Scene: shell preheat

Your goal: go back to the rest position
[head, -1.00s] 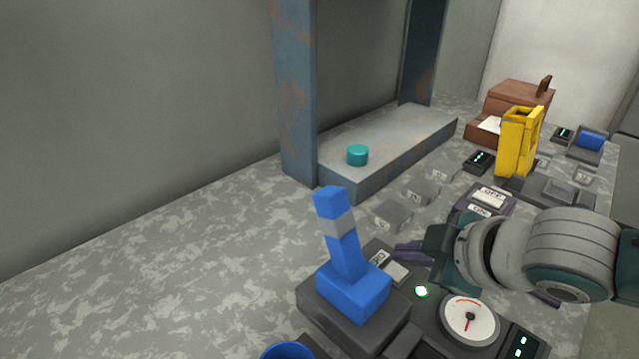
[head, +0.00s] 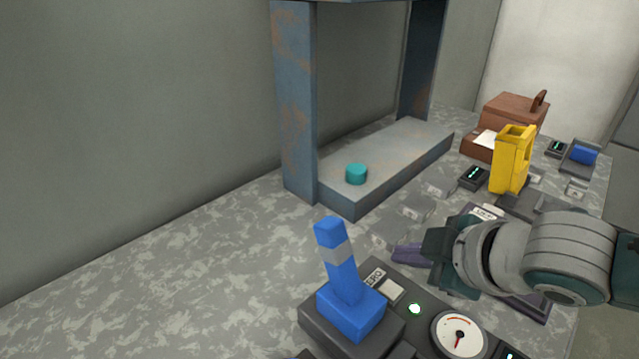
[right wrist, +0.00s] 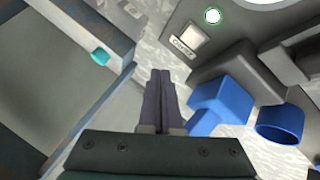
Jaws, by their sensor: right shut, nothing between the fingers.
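My right gripper (head: 402,253) hangs over the table at the right of the head view, its arm coming in from the right edge. Its purple fingers are shut and empty. They also show closed together in the right wrist view (right wrist: 161,98). They are apart from the blue lever (head: 345,285), which stands tilted on a dark console to their left and nearer. My left gripper is in neither view now.
A yellow handle (head: 512,160) and a brown box (head: 513,112) stand farther right. The left table is clear.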

